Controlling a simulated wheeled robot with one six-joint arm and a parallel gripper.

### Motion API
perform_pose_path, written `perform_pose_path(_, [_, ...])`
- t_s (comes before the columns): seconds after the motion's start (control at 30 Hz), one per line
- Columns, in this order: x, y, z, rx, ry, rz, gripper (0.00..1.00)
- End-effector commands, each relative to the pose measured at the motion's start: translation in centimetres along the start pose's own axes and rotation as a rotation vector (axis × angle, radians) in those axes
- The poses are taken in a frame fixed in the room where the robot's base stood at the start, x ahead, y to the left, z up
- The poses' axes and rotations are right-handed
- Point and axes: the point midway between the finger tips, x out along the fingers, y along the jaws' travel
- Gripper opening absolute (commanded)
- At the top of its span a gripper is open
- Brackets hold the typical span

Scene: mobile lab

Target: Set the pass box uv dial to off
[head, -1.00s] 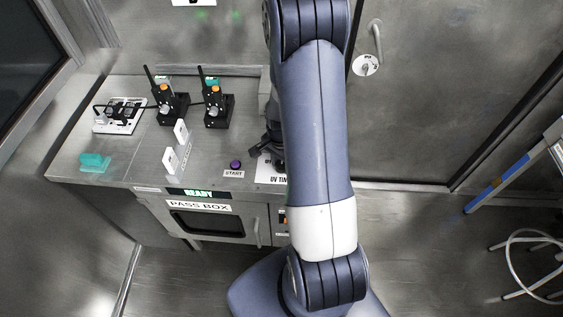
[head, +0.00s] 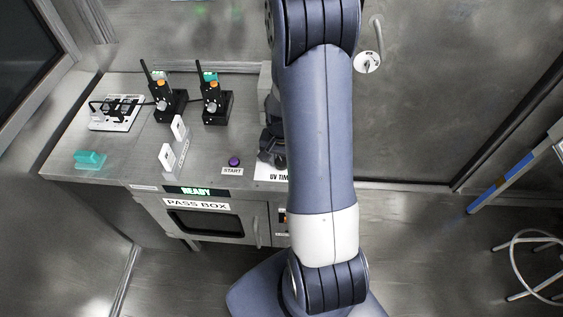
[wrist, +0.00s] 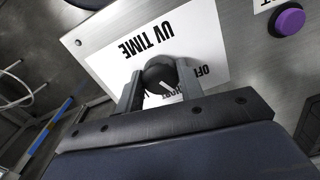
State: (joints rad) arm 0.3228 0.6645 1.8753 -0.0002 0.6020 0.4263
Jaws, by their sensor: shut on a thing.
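The UV dial is a round black knob (wrist: 159,72) with a white pointer line, on a white plate (wrist: 110,58) reading "UV TIME", upside down in the wrist view. My gripper (wrist: 160,82) is shut on the knob, one finger on each side. The pointer slants toward the lower right in that view. The "OFF" label (wrist: 203,71) is beside the right finger, partly covered. Another label below the knob is mostly hidden. In the head view my gripper (head: 271,142) is over the plate (head: 270,173), and my arm hides the knob.
The purple START button (head: 234,161) is just left of the plate. The pass box door (head: 205,222) is below the READY display (head: 196,191). Two black radios (head: 166,105) (head: 217,106), a white rack (head: 175,150), a teal piece (head: 90,160) and a power strip (head: 116,113) occupy the bench top.

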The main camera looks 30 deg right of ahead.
Motion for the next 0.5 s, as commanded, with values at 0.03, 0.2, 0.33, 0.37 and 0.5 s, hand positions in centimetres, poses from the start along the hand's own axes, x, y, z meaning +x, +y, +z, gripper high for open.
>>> perform_pose_path(0.03, [0.25, 0.0, -0.03, -0.045, 0.001, -0.001, 0.13])
perform_pose_path(0.2, [0.19, 0.01, -0.05, -0.204, 0.002, -0.001, 0.13])
perform_pose_path(0.33, [0.17, 0.03, -0.04, -0.317, 0.001, -0.001, 0.13])
perform_pose_path(0.37, [0.16, 0.03, -0.05, -0.341, 0.002, -0.001, 0.13])
perform_pose_path(0.5, [0.1, 0.04, -0.06, -0.444, 0.002, -0.001, 0.13])
